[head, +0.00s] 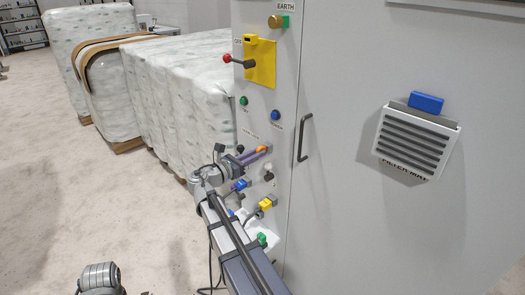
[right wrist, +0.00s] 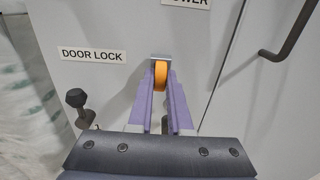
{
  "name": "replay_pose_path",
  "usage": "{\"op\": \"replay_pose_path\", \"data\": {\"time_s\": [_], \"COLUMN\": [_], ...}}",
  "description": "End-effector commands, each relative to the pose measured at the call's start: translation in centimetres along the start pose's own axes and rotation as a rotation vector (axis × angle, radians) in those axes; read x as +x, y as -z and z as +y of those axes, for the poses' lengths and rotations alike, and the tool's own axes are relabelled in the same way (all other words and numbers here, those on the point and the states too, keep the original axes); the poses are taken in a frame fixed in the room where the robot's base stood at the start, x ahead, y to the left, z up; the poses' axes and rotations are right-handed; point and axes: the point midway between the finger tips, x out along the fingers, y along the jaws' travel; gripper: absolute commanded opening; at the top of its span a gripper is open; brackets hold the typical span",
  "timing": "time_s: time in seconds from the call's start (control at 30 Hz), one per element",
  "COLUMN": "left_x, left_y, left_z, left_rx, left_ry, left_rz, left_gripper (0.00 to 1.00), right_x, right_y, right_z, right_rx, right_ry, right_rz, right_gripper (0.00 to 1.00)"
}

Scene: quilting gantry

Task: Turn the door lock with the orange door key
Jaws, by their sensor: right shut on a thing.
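The orange door key (right wrist: 160,75) sits between the fingertips of my right gripper (right wrist: 162,84), which is shut on it. In the head view the key (head: 262,149) shows as a small orange spot at the tips of my right gripper (head: 258,153), in front of the cabinet's narrow panel. The DOOR LOCK label (right wrist: 92,54) is left of the key in the right wrist view. A small grey metal piece shows just above the key; the lock's face is otherwise hidden, and I cannot tell whether the key is in it. My left gripper is not in view.
The cabinet door has a black handle (head: 304,138) and a louvred filter box (head: 416,140). A yellow switch plate (head: 262,64) with a red-knobbed lever is above. A dark knob (right wrist: 76,98) stands left of my fingers. Wrapped bales (head: 180,90) stand left of the cabinet.

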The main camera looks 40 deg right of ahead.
Motion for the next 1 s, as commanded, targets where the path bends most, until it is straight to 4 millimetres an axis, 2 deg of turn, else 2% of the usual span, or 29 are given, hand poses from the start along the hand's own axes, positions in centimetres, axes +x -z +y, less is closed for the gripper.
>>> {"op": "replay_pose_path", "data": {"time_s": [0.47, 0.77, 1.0], "left_x": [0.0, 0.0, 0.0], "left_y": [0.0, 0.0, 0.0], "left_z": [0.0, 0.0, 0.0], "left_rx": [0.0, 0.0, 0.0], "left_ry": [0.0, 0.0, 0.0], "left_rz": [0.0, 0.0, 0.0], "left_gripper": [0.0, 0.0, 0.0], "right_x": [-0.01, -0.01, -0.01], "right_y": [0.0, 0.0, 0.0], "right_z": [0.0, 0.01, 0.01], "right_rx": [0.014, 0.297, 0.332], "right_ry": [0.0, 0.0, 0.0], "right_rz": [0.0, 0.0, 0.0], "right_gripper": [0.0, 0.0, 0.0]}}
